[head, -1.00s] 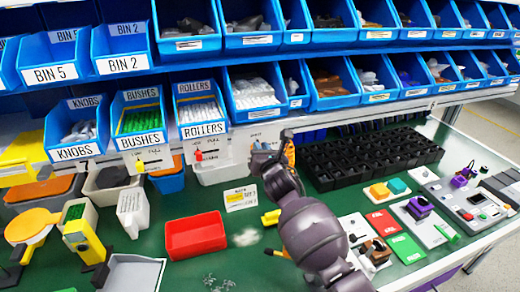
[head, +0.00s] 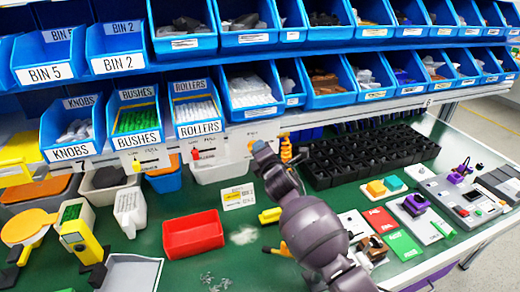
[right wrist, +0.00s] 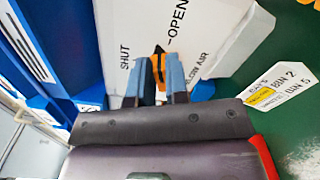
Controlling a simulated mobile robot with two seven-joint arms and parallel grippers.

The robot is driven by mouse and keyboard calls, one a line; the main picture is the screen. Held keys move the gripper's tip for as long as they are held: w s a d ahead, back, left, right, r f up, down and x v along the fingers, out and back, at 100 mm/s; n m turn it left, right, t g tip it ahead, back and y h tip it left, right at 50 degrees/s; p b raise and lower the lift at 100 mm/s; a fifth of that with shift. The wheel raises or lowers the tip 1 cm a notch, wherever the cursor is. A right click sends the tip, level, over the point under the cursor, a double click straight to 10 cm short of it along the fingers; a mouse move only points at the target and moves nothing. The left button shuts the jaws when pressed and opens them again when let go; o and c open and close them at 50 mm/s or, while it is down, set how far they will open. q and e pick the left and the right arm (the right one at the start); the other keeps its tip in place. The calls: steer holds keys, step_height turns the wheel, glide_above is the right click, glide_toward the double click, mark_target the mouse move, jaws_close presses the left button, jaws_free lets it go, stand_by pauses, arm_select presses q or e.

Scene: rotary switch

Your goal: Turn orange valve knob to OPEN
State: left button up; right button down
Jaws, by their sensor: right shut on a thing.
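The orange knob (right wrist: 158,66), with some black on it, sits on a white panel (right wrist: 140,22) in the right wrist view. The panel is printed SHUT to the knob's left and OPEN above and to its right. My right gripper (right wrist: 161,72) has its two blue fingers shut on the knob, one on each side. The knob's long side runs roughly up the picture; where its pointer ends I cannot tell. In the head view my right gripper (head: 254,146) is at the front of the lower shelf, and the arm hides the knob. My left gripper is not in view.
Other panels at the shelf front carry a yellow knob (head: 150,156) and a red knob (head: 197,155). A red tray (head: 193,235) and a BIN 2 / BIN 5 card (head: 238,197) lie on the green table. A black grid tray (head: 375,155) stands right of my arm.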

steer(key=m, duration=0.4)
steer(key=shift+f+m, duration=0.3)
stand_by(0.3)
steer(key=c, duration=1.1)
jaws_free()
steer(key=shift+s+d, duration=0.1)
steer(key=shift+d, duration=0.05)
steer(key=v, duration=1)
steer(key=shift+s, duration=0.3)
